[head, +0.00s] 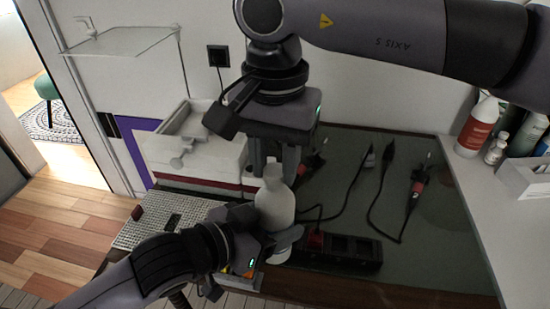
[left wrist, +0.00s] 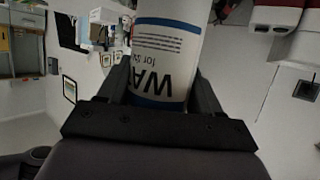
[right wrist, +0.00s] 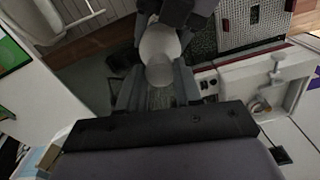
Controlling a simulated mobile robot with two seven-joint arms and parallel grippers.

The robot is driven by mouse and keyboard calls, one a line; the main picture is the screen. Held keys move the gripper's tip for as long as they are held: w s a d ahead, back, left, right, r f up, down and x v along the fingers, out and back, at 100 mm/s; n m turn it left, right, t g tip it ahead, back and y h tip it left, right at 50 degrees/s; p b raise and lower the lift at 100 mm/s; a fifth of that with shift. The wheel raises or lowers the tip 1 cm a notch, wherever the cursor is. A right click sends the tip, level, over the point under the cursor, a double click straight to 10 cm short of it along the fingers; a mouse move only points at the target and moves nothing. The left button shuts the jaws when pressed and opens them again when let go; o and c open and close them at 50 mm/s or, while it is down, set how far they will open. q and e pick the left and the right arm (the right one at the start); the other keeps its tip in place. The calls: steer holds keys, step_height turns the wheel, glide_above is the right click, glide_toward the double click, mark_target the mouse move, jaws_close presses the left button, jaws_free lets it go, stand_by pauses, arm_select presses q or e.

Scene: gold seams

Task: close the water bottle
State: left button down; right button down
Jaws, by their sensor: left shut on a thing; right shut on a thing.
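The water bottle (head: 273,205) is white and stands upright in the middle of the head view. Its label with blue bands shows in the left wrist view (left wrist: 165,50). My left gripper (head: 262,240) is shut around the bottle's body from the left. My right gripper (head: 275,165) points down from above and is shut at the bottle's top. In the right wrist view the right fingers (right wrist: 158,95) close on a pale round piece, the cap (right wrist: 159,72), above the bottle's shoulder (right wrist: 160,42). The fingers hide much of the cap, and I cannot tell how far it is screwed on.
A dark power strip (head: 340,250) and several cables lie on the dark green table mat (head: 420,265) to the right. A white box-like unit with a drawer (head: 190,150) stands behind on the left. Bottles, one red and white (head: 478,125), stand on the right-hand counter.

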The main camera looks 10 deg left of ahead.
steer(key=m, duration=1.2)
steer(key=shift+m, duration=0.3)
steer(key=m, duration=1.5)
steer(key=shift+f+m, duration=0.1)
steer(key=shift+m, duration=0.3)
steer(key=m, duration=0.4)
steer(key=c, duration=0.7)
jaws_free()
